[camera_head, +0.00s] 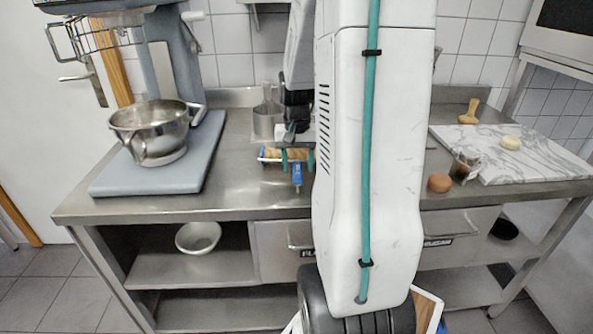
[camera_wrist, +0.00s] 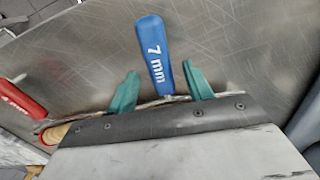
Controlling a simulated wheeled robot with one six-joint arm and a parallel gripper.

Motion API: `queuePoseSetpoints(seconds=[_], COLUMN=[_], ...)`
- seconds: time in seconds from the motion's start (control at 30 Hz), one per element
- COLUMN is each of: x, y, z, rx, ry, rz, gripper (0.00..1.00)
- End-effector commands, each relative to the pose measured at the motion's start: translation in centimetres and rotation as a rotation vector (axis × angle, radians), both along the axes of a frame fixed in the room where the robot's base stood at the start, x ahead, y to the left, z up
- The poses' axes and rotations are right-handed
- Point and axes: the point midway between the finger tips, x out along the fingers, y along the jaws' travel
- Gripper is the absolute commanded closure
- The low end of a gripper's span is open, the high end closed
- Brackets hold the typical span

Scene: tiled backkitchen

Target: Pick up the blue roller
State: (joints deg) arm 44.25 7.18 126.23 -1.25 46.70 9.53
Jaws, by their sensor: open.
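The blue roller (camera_wrist: 155,50) shows in the wrist view as a blue handle marked "7 mm", lying between the two green fingers of my gripper (camera_wrist: 160,76). My gripper is open, with a visible gap on each side of the handle. The rest of the roller is hidden behind the gripper's dark edge. In the head view the blue handle (camera_head: 297,175) points toward the front of the steel table, and my gripper (camera_head: 297,158) is low over it.
A red-handled tool (camera_wrist: 20,100) with a wooden part lies to the left. A metal bowl (camera_head: 150,122) stands on a grey mixer base (camera_head: 112,182). A brown ball (camera_head: 439,182), small glass jar (camera_head: 464,168) and marble board (camera_head: 545,165) are to the right. Steel containers (camera_head: 267,118) stand behind.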

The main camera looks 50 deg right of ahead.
Motion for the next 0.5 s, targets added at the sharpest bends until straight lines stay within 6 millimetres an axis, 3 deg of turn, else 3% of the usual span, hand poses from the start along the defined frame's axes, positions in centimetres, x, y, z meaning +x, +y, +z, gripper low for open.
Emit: queuePoseSetpoints(seconds=[0.2, 0.47, 0.5], x=[0.0, 0.0, 0.0], y=[0.1, 0.1, 0.1], z=[-2.8, -3.1, -3.1], rx=[0.000, 0.000, 0.000], ry=[0.001, 0.000, 0.000], rz=[0.001, 0.001, 0.000], gripper=[0.49, 0.49, 0.55])
